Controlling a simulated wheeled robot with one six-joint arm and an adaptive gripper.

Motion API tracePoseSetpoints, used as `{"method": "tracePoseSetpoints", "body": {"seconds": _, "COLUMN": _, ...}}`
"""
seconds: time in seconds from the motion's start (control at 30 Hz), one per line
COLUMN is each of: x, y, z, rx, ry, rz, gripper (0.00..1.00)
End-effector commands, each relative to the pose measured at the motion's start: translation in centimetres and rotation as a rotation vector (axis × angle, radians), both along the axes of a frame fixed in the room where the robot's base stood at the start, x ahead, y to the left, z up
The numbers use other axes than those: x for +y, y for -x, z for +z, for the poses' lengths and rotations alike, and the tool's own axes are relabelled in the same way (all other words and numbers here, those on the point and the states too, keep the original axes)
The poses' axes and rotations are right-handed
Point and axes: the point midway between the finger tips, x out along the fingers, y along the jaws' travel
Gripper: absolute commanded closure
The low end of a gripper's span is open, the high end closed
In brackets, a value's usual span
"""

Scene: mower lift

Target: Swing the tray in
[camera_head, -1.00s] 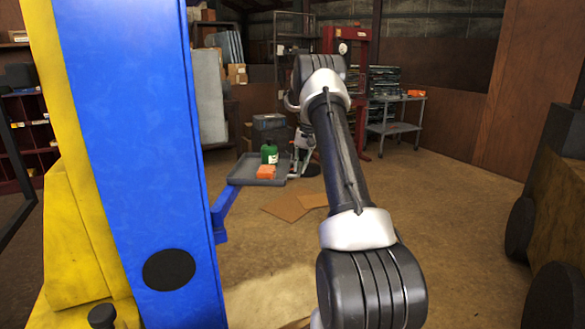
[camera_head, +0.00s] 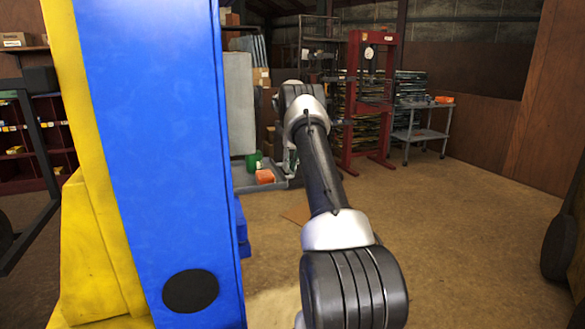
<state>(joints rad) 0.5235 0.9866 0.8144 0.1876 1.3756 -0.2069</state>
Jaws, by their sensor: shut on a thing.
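The grey tray (camera_head: 246,184) shows just right of the blue post (camera_head: 150,130), partly hidden behind it. Part of a blue swing arm (camera_head: 243,230) shows at the post's right edge, under the tray. My arm reaches forward, and my gripper (camera_head: 289,168) is at the tray's right end, shut on the tray's edge. The fingers are small and largely hidden behind my arm, so the exact grip does not show.
A yellow machine body (camera_head: 85,250) stands left of the post. A red press frame (camera_head: 369,110) and a grey cart (camera_head: 420,132) stand at the back. The floor between is mostly clear.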

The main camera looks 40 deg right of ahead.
Motion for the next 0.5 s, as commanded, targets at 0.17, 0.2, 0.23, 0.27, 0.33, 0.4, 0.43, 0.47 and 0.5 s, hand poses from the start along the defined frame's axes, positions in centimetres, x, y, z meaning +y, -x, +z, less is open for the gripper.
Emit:
{"method": "tracePoseSetpoints", "body": {"seconds": 0.17, "x": 0.5, "y": -1.2, "z": 0.0, "rx": -0.004, "ry": 0.002, "rz": 0.044, "gripper": 1.00}}
{"method": "tracePoseSetpoints", "body": {"seconds": 0.2, "x": 0.6, "y": -1.4, "z": 0.0, "rx": -0.003, "ry": 0.002, "rz": 0.051, "gripper": 1.00}}
{"method": "tracePoseSetpoints", "body": {"seconds": 0.23, "x": 0.7, "y": -1.5, "z": 0.0, "rx": -0.002, "ry": 0.002, "rz": 0.057, "gripper": 1.00}}
{"method": "tracePoseSetpoints", "body": {"seconds": 0.27, "x": 0.7, "y": -1.6, "z": 0.0, "rx": -0.002, "ry": 0.002, "rz": 0.062, "gripper": 1.00}}
{"method": "tracePoseSetpoints", "body": {"seconds": 0.33, "x": 0.9, "y": -1.8, "z": 0.0, "rx": -0.002, "ry": 0.002, "rz": 0.070, "gripper": 1.00}}
{"method": "tracePoseSetpoints", "body": {"seconds": 0.4, "x": 1.0, "y": -2.0, "z": 0.0, "rx": -0.002, "ry": 0.002, "rz": 0.077, "gripper": 1.00}}
{"method": "tracePoseSetpoints", "body": {"seconds": 0.43, "x": 1.1, "y": -2.1, "z": 0.0, "rx": -0.002, "ry": 0.002, "rz": 0.079, "gripper": 1.00}}
{"method": "tracePoseSetpoints", "body": {"seconds": 0.47, "x": 1.1, "y": -2.1, "z": 0.1, "rx": -0.003, "ry": 0.002, "rz": 0.081, "gripper": 1.00}}
{"method": "tracePoseSetpoints", "body": {"seconds": 0.5, "x": 1.2, "y": -2.2, "z": 0.1, "rx": -0.003, "ry": 0.001, "rz": 0.084, "gripper": 1.00}}
